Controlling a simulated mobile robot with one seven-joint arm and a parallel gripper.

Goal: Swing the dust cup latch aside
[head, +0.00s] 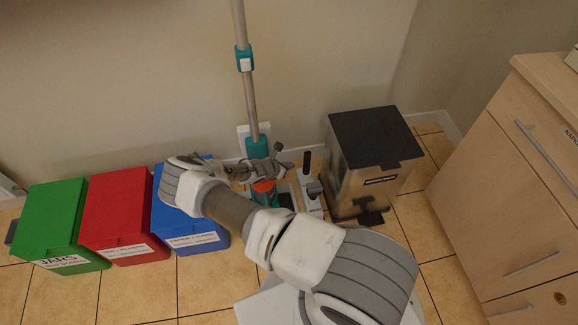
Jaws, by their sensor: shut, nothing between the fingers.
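A teal upright vacuum (257,148) with a long thin pole stands against the wall at centre. An orange part (264,186) low on its body may belong to the dust cup. The dust cup latch cannot be made out; my arm and gripper cover much of that area. My gripper (281,158) is in front of the vacuum's body, close to it, with its fingers shut and empty. I cannot tell whether it touches the vacuum.
Green (50,222), red (115,212) and blue (190,222) bins stand left. A black-lidded metal bin (370,175) and a small white stand with a dark handle (309,185) are right of the vacuum. A wooden cabinet (510,170) bounds the right. Tiled floor lies clear in front of the bins.

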